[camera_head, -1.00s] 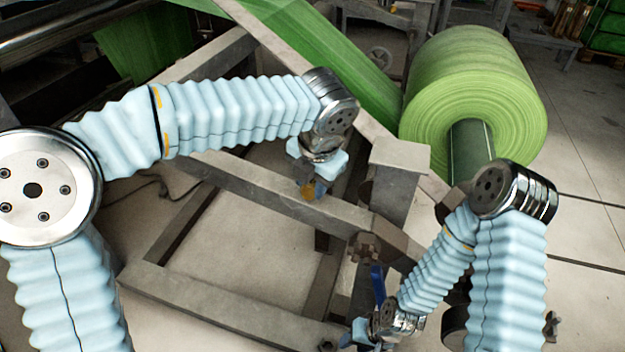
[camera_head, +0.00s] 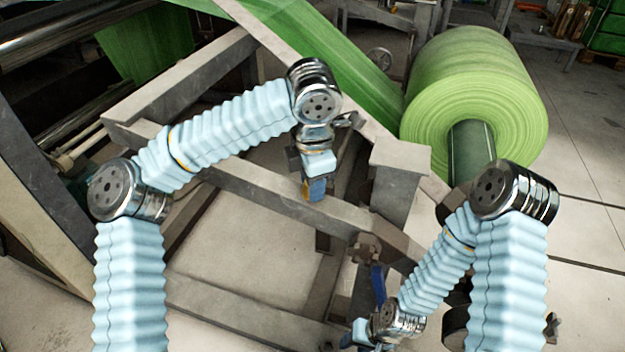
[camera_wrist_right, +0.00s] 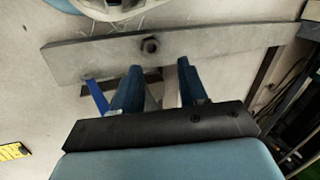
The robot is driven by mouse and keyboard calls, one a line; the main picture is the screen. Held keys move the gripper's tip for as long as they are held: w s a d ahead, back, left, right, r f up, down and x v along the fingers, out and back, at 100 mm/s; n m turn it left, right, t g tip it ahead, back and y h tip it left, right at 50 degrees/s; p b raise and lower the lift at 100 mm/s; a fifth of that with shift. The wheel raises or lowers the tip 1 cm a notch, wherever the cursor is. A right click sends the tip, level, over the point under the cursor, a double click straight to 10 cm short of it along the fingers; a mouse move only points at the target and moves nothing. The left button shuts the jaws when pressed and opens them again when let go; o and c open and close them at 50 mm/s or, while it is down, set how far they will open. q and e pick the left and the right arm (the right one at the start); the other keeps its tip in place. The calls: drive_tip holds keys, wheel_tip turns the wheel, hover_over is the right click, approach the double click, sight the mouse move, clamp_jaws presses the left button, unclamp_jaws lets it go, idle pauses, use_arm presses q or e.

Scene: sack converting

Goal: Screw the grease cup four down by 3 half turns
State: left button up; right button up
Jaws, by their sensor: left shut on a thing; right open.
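The grease cup (camera_head: 306,188) is a small brass-coloured piece at the frame beam in the head view, mostly hidden by my left gripper. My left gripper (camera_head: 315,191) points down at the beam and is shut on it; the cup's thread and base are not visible. My right gripper (camera_head: 362,340) is low in the head view, partly cut off by the lower edge. In the right wrist view my right gripper (camera_wrist_right: 157,88) is open, with nothing between its two dark blue fingers.
A grey steel frame (camera_head: 262,190) spans the middle. A star-shaped knob (camera_head: 365,247) and a blue handle (camera_head: 378,280) are near my right arm. A large green roll (camera_head: 470,75) stands at upper right. A bar with a bolt (camera_wrist_right: 150,45) lies beyond my right fingers.

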use_arm(q)
drive_tip(key=shift+f, duration=0.1)
idle(0.5)
drive_tip(key=o, duration=1)
drive_tip(key=shift+o, duration=0.2)
drive_tip(key=shift+n, duration=0.3)
